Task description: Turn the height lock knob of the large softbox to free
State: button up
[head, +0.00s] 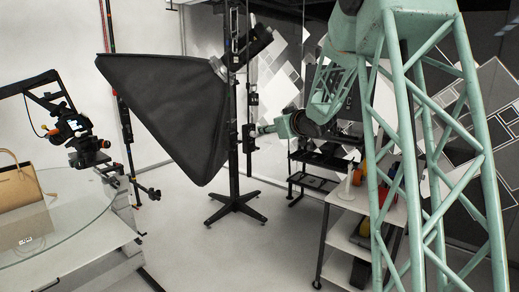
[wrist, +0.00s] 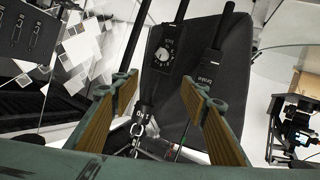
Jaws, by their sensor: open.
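The large softbox (head: 170,110) hangs tilted on a black stand (head: 234,150) in the head view; its dark fabric (wrist: 225,75) fills the middle of the wrist view. A black plate with a pale round dial (wrist: 164,50) and small markings shows beyond my fingertips; it seems to be the height lock knob, but its setting is too small to read. My gripper (wrist: 160,92) is open, with nothing between the pads at the tips. In the head view my gripper (head: 257,131) is close to the right side of the stand, at a small black box (head: 248,137).
Another dark part marked "brake" (wrist: 209,74) lies right of the dial. A glass-topped turntable (head: 70,225) with a tan bag (head: 18,187) stands left. A shelf cart (head: 350,235) stands right. The floor between is clear.

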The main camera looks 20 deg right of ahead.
jog(key=w+d+f+n+t+y+p, duration=0.1)
jog(key=w+d+f+y+p, duration=0.1)
jog(key=w+d+f+y, duration=0.25)
jog(key=n+y+p, duration=0.2)
jog(key=y, duration=0.1)
send_near(257, 149)
jog(key=d+v, duration=0.1)
jog(key=v, duration=0.3)
jog(key=shift+s+f+t+y, duration=0.25)
jog(key=shift+s+f+t, duration=0.1)
jog(key=shift+s, duration=0.1)
jog(key=shift+w, duration=0.15)
jog(key=shift+p+x, duration=1.15)
jog(key=shift+x, duration=5.6)
jog(key=shift+a, duration=0.1)
jog(key=c, duration=0.8)
jog(key=shift+c, duration=0.2)
